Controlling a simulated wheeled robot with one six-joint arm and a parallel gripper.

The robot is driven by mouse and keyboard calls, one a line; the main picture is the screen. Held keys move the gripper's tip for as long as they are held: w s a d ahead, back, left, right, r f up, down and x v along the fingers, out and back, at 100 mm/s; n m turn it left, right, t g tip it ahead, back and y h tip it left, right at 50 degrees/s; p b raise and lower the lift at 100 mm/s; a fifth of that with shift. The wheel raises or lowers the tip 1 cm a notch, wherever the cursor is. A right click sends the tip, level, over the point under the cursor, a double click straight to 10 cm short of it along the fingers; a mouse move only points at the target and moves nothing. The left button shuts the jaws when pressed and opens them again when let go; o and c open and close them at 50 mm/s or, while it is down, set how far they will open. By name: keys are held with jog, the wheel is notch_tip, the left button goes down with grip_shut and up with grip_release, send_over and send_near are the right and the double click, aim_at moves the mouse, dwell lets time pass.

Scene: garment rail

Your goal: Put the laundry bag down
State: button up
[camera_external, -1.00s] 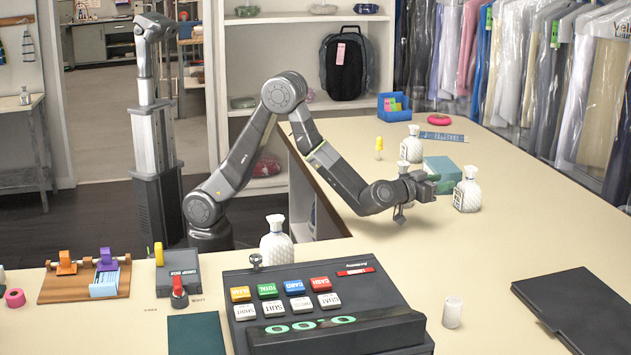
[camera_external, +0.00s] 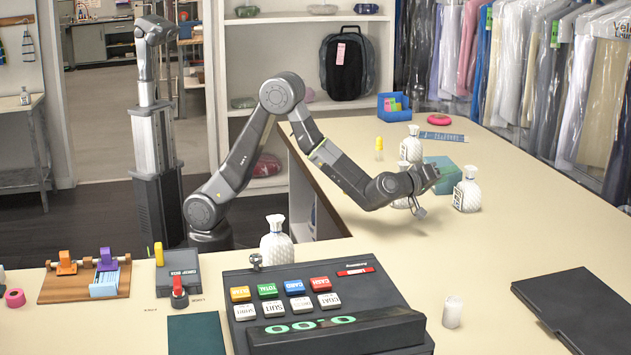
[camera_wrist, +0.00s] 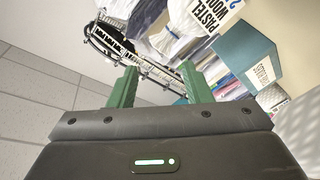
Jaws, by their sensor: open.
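My gripper (camera_external: 431,176) is open and empty above the counter, in front of the teal box (camera_external: 441,173). In the wrist view its two green fingers (camera_wrist: 160,88) stand apart with nothing between them. White quilted things with narrow necks, which may be laundry bags, stand upright on the counter. One (camera_external: 467,190) is just right of my gripper and apart from it. Another (camera_external: 411,146) is behind my gripper, and a third (camera_external: 277,240) is at the near counter beside the till. I cannot tell which one is the task's bag.
The till (camera_external: 325,300) and a black folder (camera_external: 575,310) lie on the near counter (camera_external: 480,270). A small white cup (camera_external: 452,312) stands between them. Garments hang along the right.

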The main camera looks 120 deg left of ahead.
notch_tip(320, 180, up, 6)
jog(key=w+a+n+b, duration=0.2)
jog(key=a+n, duration=0.1)
jog(key=n, duration=2.3)
send_near(468, 175)
jog(key=shift+n, duration=0.3)
jog(key=x, duration=0.4)
jog(key=shift+w+a, duration=0.1)
jog(key=shift+a, duration=0.2)
jog(key=p+x, duration=0.1)
jog(key=x, duration=0.5)
jog(key=shift+w+a, duration=0.15)
jog(key=shift+a, duration=0.1)
jog(key=shift+c, duration=0.5)
grip_shut()
